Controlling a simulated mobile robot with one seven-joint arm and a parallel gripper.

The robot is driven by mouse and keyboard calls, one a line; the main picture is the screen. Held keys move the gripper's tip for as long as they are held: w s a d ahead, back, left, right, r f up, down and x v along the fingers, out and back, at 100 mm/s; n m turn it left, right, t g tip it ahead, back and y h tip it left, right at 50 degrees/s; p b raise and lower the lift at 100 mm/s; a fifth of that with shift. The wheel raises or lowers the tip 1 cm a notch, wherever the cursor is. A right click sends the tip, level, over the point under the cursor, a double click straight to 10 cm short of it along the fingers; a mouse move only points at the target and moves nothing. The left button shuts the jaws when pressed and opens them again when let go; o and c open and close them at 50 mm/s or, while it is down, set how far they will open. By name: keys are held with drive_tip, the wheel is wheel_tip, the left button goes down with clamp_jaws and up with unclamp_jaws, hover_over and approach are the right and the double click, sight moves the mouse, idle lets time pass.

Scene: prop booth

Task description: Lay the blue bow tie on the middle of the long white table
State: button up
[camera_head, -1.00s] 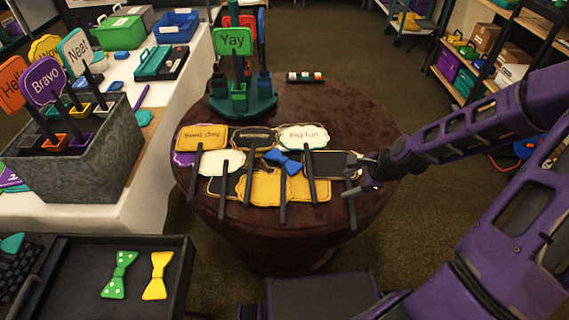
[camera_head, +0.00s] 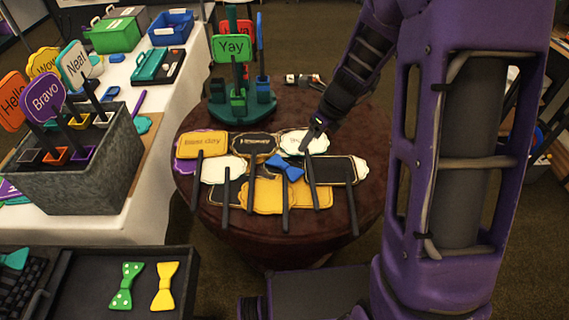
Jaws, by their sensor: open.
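The blue bow tie (camera_head: 287,168) lies on top of a spread of sign paddles on the round brown table (camera_head: 345,113). My gripper (camera_head: 309,142) is open and empty, behind and slightly right of the bow tie, over the white "Big fun" paddle. It partly hides that paddle's lettering. The fingertips look small and dark, and their height above the paddle is hard to judge. The long white table (camera_head: 184,106) stands to the left, its cloth hanging down on the near side.
A grey box (camera_head: 88,165) of upright signs, a teal case and bins occupy the white table. A dark tray (camera_head: 80,280) with green and yellow bow ties is at front left.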

drive_tip(key=b, duration=0.3)
hover_over(286, 165)
drive_tip(key=s+d, duration=0.2)
wheel_tip(286, 165, down, 10)
drive_tip(key=shift+f, duration=0.1)
drive_tip(key=shift+a+b+x, duration=0.2)
drive_tip(key=shift+b+x, duration=0.6)
drive_tip(key=shift+x, duration=1.85)
drive_tip(key=shift+c, duration=0.3)
clamp_jaws()
